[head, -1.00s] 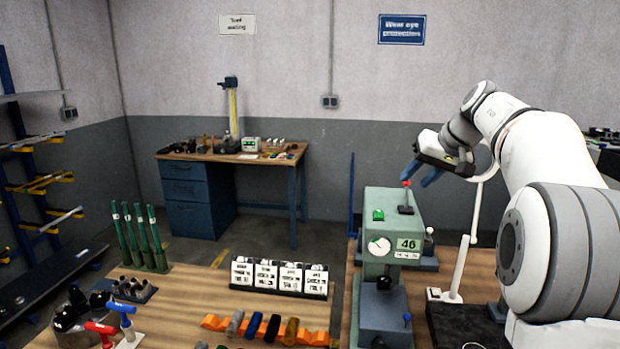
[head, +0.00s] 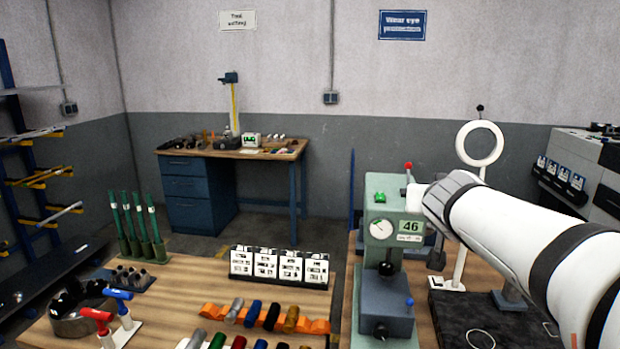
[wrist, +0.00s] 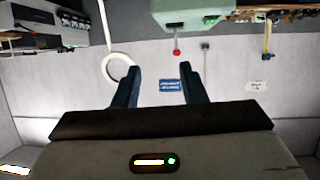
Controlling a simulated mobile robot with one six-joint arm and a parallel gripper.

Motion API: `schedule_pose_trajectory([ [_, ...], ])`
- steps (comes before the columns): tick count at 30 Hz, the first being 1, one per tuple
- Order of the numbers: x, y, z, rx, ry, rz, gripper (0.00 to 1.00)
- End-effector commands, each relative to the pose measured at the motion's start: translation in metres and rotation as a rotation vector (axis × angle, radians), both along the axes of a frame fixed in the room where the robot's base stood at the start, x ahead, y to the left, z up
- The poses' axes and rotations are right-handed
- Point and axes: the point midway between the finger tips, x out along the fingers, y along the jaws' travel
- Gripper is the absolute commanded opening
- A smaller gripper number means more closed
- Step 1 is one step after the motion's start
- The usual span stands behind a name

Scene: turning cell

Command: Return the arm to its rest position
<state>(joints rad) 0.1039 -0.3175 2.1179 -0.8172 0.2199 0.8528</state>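My arm (head: 540,240) reaches in from the right in the head view, its near link running toward the green bench tester (head: 385,190). My gripper is hidden behind it in that view. In the wrist view, which looks upside down, my gripper (wrist: 160,70) shows two dark blue fingers spread well apart with nothing between them. Beyond them are the grey wall and a blue sign (wrist: 169,86). The tester, with its red-tipped lever (wrist: 177,52), appears at the top, apart from the fingers.
A white ring-shaped magnifier lamp (head: 480,145) stands close behind my arm. The tester shows 46 on its display (head: 411,227). Labelled boxes (head: 279,265) and an orange rack (head: 262,318) with coloured cylinders sit on the wooden bench. The floor beyond is mostly clear.

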Motion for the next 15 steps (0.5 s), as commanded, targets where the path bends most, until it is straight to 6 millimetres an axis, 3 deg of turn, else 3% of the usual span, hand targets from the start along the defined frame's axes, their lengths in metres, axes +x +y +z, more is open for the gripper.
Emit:
schedule_pose_trajectory([
  [1, -0.024, 0.001, -0.033, 0.002, 0.093, -0.024, 0.38],
  [6, -0.107, 0.020, -0.130, 0.026, 0.449, -0.005, 0.38],
  [10, -0.165, 0.045, -0.184, 0.066, 0.674, 0.090, 0.38],
  [15, -0.213, 0.072, -0.220, 0.112, 0.843, 0.210, 0.38],
])
